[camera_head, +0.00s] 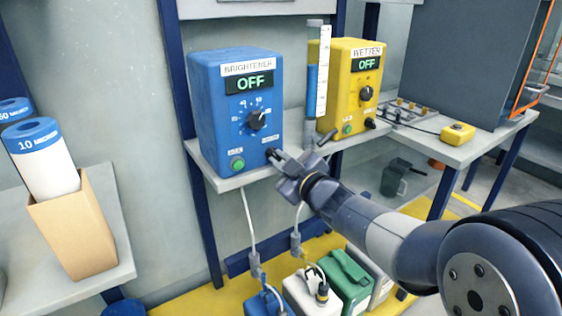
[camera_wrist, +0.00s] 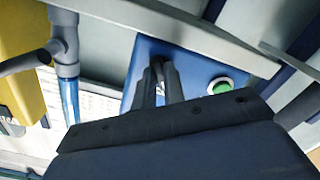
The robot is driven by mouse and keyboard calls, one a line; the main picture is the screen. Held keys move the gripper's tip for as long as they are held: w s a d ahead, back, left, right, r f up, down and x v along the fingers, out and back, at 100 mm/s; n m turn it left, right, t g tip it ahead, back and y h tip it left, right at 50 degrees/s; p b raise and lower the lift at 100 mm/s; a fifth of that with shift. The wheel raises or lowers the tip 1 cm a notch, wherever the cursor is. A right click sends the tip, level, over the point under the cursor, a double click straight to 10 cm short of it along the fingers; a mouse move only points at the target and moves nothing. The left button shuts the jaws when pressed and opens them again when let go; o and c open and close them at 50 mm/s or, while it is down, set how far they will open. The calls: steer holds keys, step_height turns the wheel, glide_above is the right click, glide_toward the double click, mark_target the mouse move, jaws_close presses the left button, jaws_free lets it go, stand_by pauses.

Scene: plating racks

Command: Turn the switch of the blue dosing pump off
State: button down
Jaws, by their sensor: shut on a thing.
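The blue dosing pump (camera_head: 213,130), labelled BRIGHTENER, stands on a grey shelf, and its display (camera_head: 249,82) reads OFF. Its black dial (camera_head: 257,119) and green button (camera_head: 237,165) are on the front. My gripper (camera_head: 275,157) is at the lower right of that front, shut on the small black switch, which the fingers mostly hide. In the wrist view the fingers of my gripper (camera_wrist: 160,80) meet at the blue pump face (camera_wrist: 190,65), beside the green button (camera_wrist: 221,85).
A yellow pump (camera_head: 349,98) labelled WETTER, also reading OFF, stands to the right, behind a clear-and-blue measuring tube (camera_head: 318,90) close to my gripper. Hoses (camera_head: 249,225) run down to canisters (camera_head: 311,291) below the shelf (camera_head: 230,183).

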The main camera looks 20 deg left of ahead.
steer(key=c, duration=1.5)
jaws_free()
steer(key=p+v, duration=0.2)
steer(key=v, duration=0.8)
steer(key=shift+s+d, duration=0.25)
steer(key=shift+d, duration=0.05)
steer(key=b+x, duration=0.2)
steer(key=x, duration=0.7)
steer(key=shift+w+a, duration=0.2)
steer(key=shift+a, duration=0.1)
steer(key=shift+w+a, duration=0.4)
steer(key=shift+a, duration=0.05)
